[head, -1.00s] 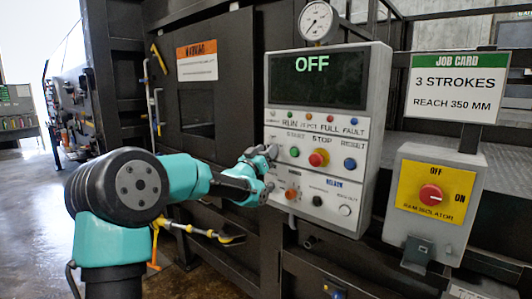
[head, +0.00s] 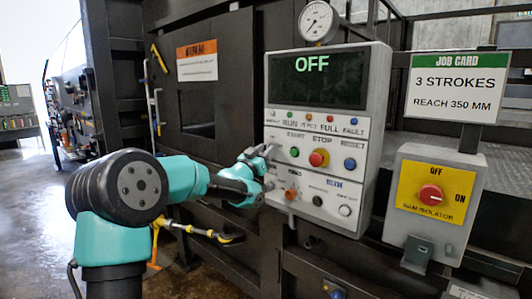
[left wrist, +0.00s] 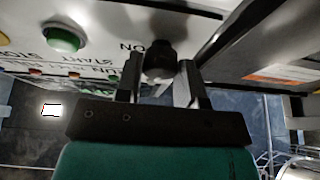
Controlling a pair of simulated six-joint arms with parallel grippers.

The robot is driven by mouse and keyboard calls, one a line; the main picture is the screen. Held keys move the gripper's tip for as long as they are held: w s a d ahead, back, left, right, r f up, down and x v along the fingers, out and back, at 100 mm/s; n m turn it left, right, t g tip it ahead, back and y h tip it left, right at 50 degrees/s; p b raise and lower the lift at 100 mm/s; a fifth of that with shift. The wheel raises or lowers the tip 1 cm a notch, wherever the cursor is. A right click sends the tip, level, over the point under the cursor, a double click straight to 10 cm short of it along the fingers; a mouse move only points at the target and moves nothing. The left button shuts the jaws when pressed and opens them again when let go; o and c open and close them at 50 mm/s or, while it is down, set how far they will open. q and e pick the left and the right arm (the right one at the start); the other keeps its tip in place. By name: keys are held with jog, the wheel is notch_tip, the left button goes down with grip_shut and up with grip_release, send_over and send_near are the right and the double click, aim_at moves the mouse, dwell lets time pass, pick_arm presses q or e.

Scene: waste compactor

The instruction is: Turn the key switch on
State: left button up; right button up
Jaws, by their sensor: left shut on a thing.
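The key switch (left wrist: 160,58) is a dark round knob on the light control panel in the left wrist view, beside an ON label. My left gripper (left wrist: 160,82) has one finger on each side of it and is shut on it. In the head view my left gripper (head: 266,168) is at the left edge of the grey control panel (head: 333,209) and covers the key switch. The panel display (head: 318,80) reads OFF in green. My right gripper is not in view.
A green start button (head: 294,152), a red stop button (head: 319,158) and a blue button (head: 350,163) sit right of the gripper. An orange knob (head: 291,194) is just below right. A red isolator switch (head: 431,194) stands farther right.

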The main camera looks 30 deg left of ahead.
pick_arm(q)
jog(key=m+g+h, duration=0.1)
jog(key=m+h, duration=0.1)
jog(key=m, duration=0.2)
jog(key=m+g+h, duration=0.1)
jog(key=m+h, duration=0.1)
jog(key=m, duration=0.3)
jog(key=m+g+h, duration=0.1)
jog(key=m+h, duration=0.1)
jog(key=m, duration=0.3)
jog(key=shift+a+g, duration=0.3)
jog(key=o, duration=0.9)
jog(key=shift+r, duration=0.1)
jog(key=v, duration=1.7)
jog(key=shift+s+a, duration=0.1)
jog(key=shift+a, duration=0.05)
